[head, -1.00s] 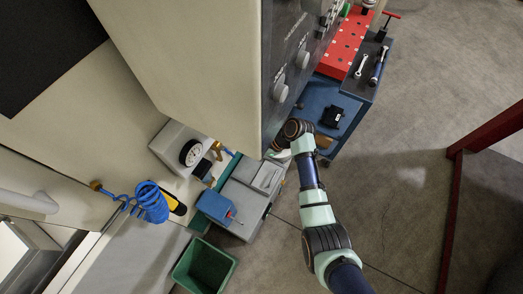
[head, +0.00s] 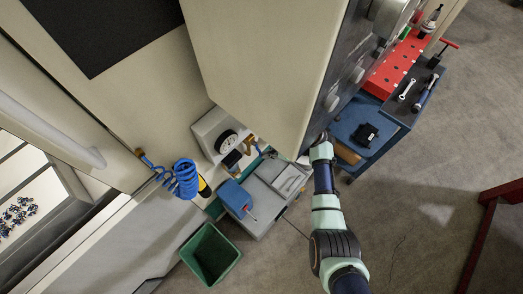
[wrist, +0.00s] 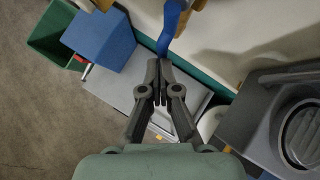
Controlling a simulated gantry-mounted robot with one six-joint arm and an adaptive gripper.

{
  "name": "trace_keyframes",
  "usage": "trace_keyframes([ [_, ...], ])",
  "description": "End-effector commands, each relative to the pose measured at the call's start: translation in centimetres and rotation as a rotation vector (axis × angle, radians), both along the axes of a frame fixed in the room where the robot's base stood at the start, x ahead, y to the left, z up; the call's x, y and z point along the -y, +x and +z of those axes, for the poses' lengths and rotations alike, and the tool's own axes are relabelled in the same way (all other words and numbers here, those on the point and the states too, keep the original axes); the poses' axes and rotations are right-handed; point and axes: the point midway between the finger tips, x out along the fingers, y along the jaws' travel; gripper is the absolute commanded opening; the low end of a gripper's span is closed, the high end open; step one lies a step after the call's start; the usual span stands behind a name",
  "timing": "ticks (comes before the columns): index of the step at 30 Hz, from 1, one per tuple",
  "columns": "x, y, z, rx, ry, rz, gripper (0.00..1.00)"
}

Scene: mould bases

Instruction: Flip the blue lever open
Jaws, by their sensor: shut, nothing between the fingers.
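The blue lever (wrist: 170,28) shows in the wrist view as a curved blue handle at the top, beside brass-coloured valve parts (wrist: 199,5). In the head view a small blue piece of the lever (head: 258,149) shows next to the brass fitting (head: 248,141). My gripper (wrist: 158,66) is shut and empty, its fingertips just below the lower end of the lever in the wrist view. I cannot tell whether they touch it. In the head view the gripper is hidden behind the large cabinet.
A blue box (head: 234,198) sits on a grey case (head: 258,207). A green bin (head: 211,255) stands on the floor. The cream cabinet (head: 265,65) overhangs close to my arm. A blue coiled hose (head: 184,179) hangs at left.

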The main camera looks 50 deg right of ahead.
Motion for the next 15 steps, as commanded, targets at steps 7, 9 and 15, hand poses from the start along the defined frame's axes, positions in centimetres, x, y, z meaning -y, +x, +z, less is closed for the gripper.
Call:
trace_keyframes([
  [7,-0.34,0.10,-0.11,0.002,-0.002,0.003,0.00],
  [9,-0.35,0.10,-0.12,0.002,-0.002,0.003,0.00],
  [15,-0.35,0.10,0.07,0.001,-0.002,0.003,0.00],
])
